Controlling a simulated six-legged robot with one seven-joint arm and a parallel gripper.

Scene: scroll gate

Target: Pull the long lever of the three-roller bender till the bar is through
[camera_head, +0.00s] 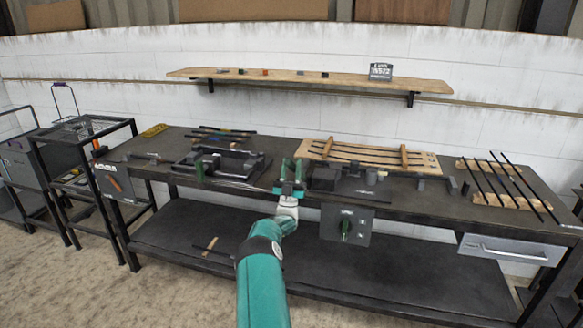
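My gripper (292,171) is at the front edge of the workbench, left of the middle, at the end of my teal arm. Its two green fingers point away from me and stand apart, with nothing clearly seen between them. Just right of it, a dark block-like machine (325,179) with small upright cylinders beside it may be the three-roller bender. A thin dark rod (352,197) lies low in front of this machine; I cannot tell whether it is the long lever. The bar cannot be made out in the rollers.
Left on the bench (425,198) is a dark framed fixture (232,165). Behind, a wooden board (425,160) carries dark bars. More rods lie on a wooden rack (515,200) at right. A shelf (340,79) crosses the wall.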

